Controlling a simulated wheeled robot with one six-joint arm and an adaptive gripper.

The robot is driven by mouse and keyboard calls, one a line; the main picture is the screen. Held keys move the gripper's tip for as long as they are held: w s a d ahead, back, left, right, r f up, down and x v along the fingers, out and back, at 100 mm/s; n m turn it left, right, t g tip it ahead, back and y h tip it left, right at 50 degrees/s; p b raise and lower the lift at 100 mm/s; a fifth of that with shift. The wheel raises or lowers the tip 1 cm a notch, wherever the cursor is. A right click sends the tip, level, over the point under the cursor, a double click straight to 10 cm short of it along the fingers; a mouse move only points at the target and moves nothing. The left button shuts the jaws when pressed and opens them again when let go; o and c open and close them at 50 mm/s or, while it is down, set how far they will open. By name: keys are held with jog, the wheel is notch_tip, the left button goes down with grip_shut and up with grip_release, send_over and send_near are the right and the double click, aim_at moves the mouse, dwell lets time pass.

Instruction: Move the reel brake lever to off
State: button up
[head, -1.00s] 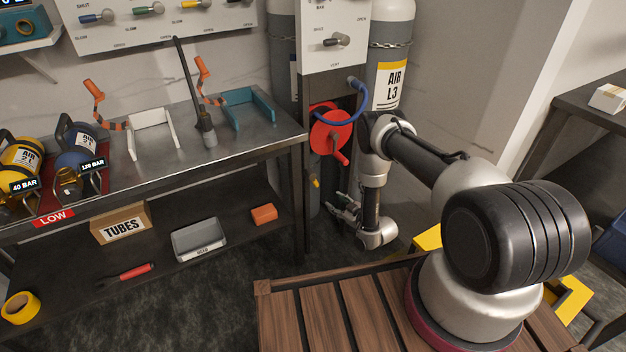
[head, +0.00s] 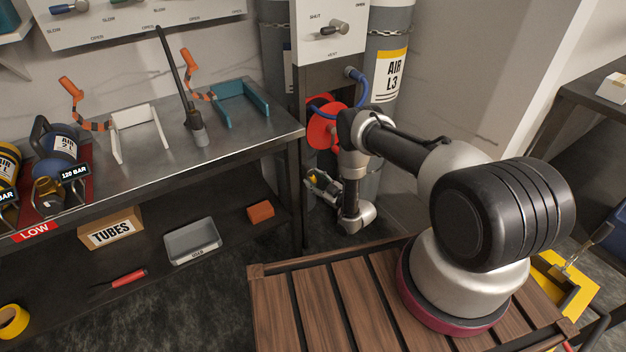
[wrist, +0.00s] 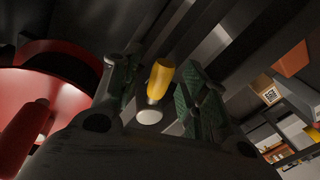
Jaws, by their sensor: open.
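The yellow-handled lever (wrist: 161,80), which looks like the reel brake lever, stands between my open fingers in the wrist view, with a pale round base below it. A gap shows on both sides of it; contact cannot be told. A bit of its yellow (head: 313,177) shows by my gripper (head: 318,186) in the head view. My gripper (wrist: 160,95) is open and holds nothing. The red reel (head: 325,128) is above my gripper, partly hidden by my arm. It fills the left of the wrist view (wrist: 45,105), with its red crank handle (wrist: 25,135).
A steel bench (head: 235,140) stands to the left, its near leg close to my gripper. A blue hose (head: 358,76) loops above the reel. Grey air cylinders (head: 388,75) stand behind. A wall panel with a valve knob (head: 334,28) is above.

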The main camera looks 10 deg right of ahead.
jog(key=shift+w+a, duration=0.3)
jog(key=shift+w, duration=0.25)
jog(key=shift+c, duration=0.2)
grip_shut()
jog(key=shift+s+a+f+m, duration=0.15)
jog(key=shift+a+m, duration=0.2)
jog(key=shift+m, duration=0.35)
jog(key=m, duration=0.1)
jog(key=a+m, duration=0.1)
jog(key=m, duration=0.1)
jog(key=shift+s+a+t, duration=0.1)
jog(key=shift+s+t, duration=0.05)
jog(key=shift+t, duration=0.25)
jog(key=shift+o, duration=0.2)
grip_release()
